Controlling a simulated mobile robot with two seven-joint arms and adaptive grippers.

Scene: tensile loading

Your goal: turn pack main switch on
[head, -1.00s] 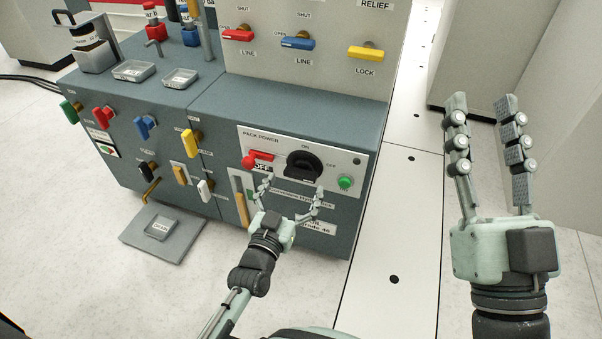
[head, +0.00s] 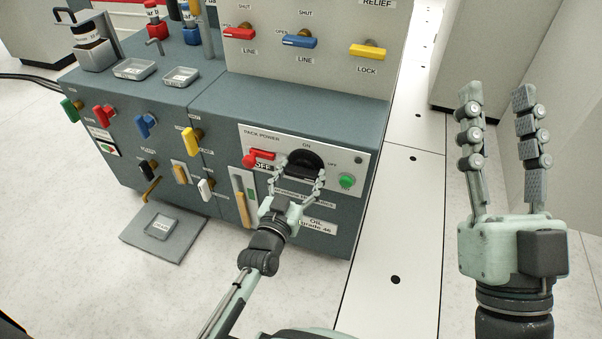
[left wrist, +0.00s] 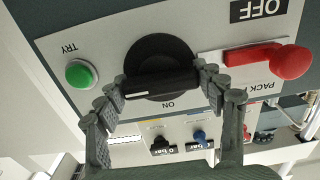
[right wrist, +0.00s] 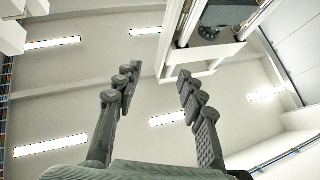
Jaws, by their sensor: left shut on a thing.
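The pack main switch is a black rotary knob (head: 303,162) on the light PACK POWER plate (head: 352,161), with ON printed above it and OFF to its right. In the left wrist view its bar handle (left wrist: 160,87) lies roughly level, with a white mark at the end towards the green TRY button. My left gripper (head: 298,178) is shut on the handle, one finger at each end in the left wrist view. My right gripper (head: 497,95) is open and empty, raised well right of the cabinet; the right wrist view shows its fingers apart against the ceiling.
A red lever (head: 260,156) sits close left of the knob and a green button (head: 347,181) to its lower right. Several coloured valve handles, such as the yellow one (head: 192,140), stick out of the cabinet front further left.

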